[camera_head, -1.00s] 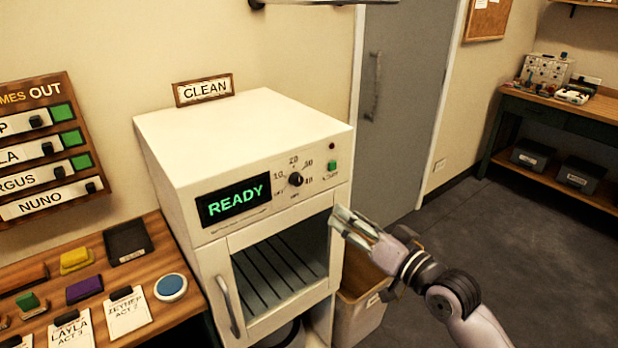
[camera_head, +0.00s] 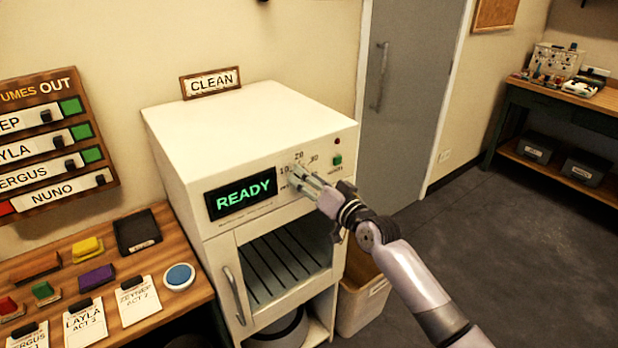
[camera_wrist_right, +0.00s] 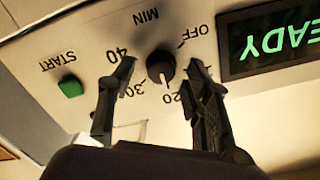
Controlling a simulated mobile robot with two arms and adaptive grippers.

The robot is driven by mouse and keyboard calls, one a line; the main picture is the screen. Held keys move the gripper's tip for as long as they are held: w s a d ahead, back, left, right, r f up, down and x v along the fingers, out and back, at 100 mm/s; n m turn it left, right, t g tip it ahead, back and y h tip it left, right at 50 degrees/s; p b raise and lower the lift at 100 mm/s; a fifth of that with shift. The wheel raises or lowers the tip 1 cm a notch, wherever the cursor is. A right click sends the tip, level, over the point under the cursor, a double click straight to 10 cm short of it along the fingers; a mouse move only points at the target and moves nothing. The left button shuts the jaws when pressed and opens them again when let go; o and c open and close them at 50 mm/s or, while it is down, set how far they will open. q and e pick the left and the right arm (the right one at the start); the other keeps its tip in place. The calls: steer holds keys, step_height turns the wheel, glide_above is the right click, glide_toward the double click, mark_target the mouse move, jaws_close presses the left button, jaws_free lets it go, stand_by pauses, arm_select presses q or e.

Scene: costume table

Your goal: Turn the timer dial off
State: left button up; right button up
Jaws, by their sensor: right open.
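The timer dial (camera_wrist_right: 160,66) is a round black knob on the white machine's front panel. The wrist view shows it upside down, with OFF, 20, 30 and 40 printed around it. A pale mark on the knob points between 20 and 30. My right gripper (camera_head: 297,172) is in front of the panel and hides the dial in the head view. In the wrist view the right gripper (camera_wrist_right: 161,68) is open, one finger on each side of the dial, with gaps visible between fingers and knob. My left gripper is not in view.
The display (camera_head: 240,196) beside the dial reads READY. A green START button (camera_wrist_right: 71,86) is on the dial's other side. A wooden table (camera_head: 60,300) with clipboards and colored blocks stands left; a bin (camera_head: 362,300) stands right.

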steer(key=shift+c, duration=0.5)
jaws_close()
stand_by(0.3)
